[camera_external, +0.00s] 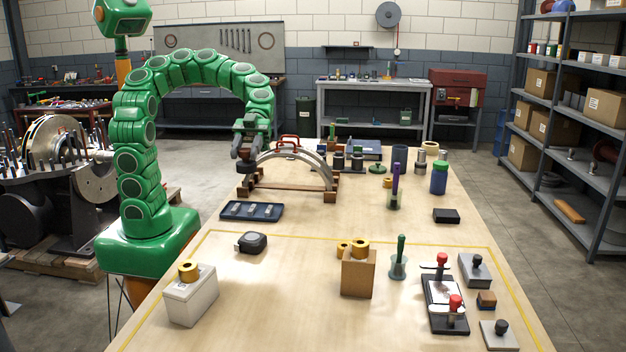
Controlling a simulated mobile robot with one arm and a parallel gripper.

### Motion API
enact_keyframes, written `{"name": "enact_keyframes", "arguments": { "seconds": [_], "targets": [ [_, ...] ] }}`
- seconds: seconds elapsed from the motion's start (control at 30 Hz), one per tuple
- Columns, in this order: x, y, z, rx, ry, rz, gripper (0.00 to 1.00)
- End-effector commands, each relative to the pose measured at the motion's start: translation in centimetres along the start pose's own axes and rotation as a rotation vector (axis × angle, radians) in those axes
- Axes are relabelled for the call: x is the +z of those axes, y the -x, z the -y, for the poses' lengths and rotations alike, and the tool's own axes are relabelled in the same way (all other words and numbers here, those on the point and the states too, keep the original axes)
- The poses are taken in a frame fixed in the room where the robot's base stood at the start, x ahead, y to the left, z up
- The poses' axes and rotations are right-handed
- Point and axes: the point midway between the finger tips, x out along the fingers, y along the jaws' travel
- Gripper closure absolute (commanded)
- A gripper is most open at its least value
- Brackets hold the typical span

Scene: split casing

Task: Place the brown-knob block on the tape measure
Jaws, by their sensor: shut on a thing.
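The tape measure (252,243) is a dark, rounded case lying on the near left part of the table, just inside the yellow line. My gripper (246,152) points down at the far left of the table, beside the left end of the arched casing half, well behind the tape measure. It is shut on a small dark thing (247,167). This thing looks dark brown, and the jaws hide part of it. It is too small here to tell for sure that it is the brown-knob block, or whether it touches anything below.
The arched casing (322,165) on its wooden cradle is close to my gripper. A dark blue tray (252,211) lies between my gripper and the tape measure. A white block (191,301) and a brown box (358,277) stand nearer. The table around the tape measure is clear.

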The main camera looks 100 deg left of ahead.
Motion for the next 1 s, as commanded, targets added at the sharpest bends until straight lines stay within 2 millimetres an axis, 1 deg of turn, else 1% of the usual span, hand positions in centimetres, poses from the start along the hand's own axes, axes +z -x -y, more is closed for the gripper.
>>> {"name": "enact_keyframes", "arguments": {
  "seconds": [0.07,0.1,0.37,0.6,0.8,0.9,1.0],
  "targets": [
    [-0.4,0.1,-0.2,0.012,-0.007,0.001,1.00],
    [0.2,-0.1,-0.2,0.012,-0.004,0.000,1.00],
    [2.6,-1.1,-0.2,0.011,-0.002,-0.001,1.00],
    [5.4,-2.3,-0.3,0.012,-0.002,-0.002,1.00],
    [8.7,-3.6,-0.2,0.010,0.000,-0.002,1.00],
    [9.8,-4.0,-0.1,0.010,-0.002,-0.001,1.00],
    [10.4,-4.3,-0.2,0.010,-0.005,-0.001,1.00]
  ]
}}
